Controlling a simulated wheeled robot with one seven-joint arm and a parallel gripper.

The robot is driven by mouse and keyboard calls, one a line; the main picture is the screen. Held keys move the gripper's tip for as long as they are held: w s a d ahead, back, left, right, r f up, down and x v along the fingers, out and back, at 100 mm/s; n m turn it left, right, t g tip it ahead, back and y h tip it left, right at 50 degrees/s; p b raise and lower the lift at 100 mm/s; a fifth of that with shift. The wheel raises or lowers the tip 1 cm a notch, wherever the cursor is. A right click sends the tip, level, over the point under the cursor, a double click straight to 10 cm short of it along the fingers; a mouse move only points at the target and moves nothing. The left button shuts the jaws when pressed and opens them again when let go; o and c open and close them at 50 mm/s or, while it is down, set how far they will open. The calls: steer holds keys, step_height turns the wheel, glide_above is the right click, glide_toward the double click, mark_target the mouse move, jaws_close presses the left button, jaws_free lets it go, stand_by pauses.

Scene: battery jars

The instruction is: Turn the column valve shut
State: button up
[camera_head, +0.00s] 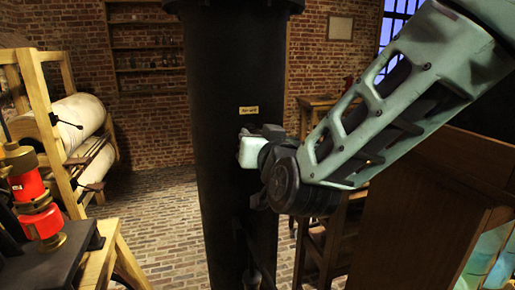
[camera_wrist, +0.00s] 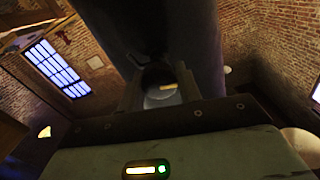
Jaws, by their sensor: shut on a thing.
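The black column (camera_head: 232,60) stands upright in the middle of the head view, with a small yellow label (camera_head: 248,110) on its front. It also fills the upper middle of the wrist view (camera_wrist: 165,35). My gripper (camera_head: 258,140) is at the column's front, just below the label. In the wrist view, its two fingers (camera_wrist: 160,88) stand on either side of a dim, rounded grey part, the column valve (camera_wrist: 160,101). The gripper is shut on it. The gripper hides the valve in the head view, and its turn angle cannot be told.
A wooden rack (camera_head: 45,110) with large pale rolls stands at the left. A red and brass device (camera_head: 38,205) is in front of it. A dark wooden cabinet (camera_head: 425,205) is at the right, below my arm. Brick floor (camera_head: 160,235) is open left of the column.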

steer(key=m+b, duration=0.2)
steer(key=b, duration=0.1)
steer(key=m+b, duration=0.2)
steer(key=b, duration=0.2)
steer(key=shift+d+f+m, duration=0.1)
steer(key=shift+f+m, duration=0.2)
steer(key=shift+f, duration=0.1)
steer(key=m+b, duration=0.4)
steer(key=b, duration=0.2)
steer(key=shift+m+b, duration=0.3)
steer(key=shift+b, duration=0.1)
steer(key=m+b, duration=0.5)
steer(key=shift+b, duration=0.3)
steer(key=shift+r+m+b, duration=0.15)
steer(key=shift+m+b, duration=0.6)
steer(key=shift+m, duration=0.15)
steer(key=o, duration=0.9)
steer(key=shift+d, duration=0.1)
steer(key=shift+o, duration=0.2)
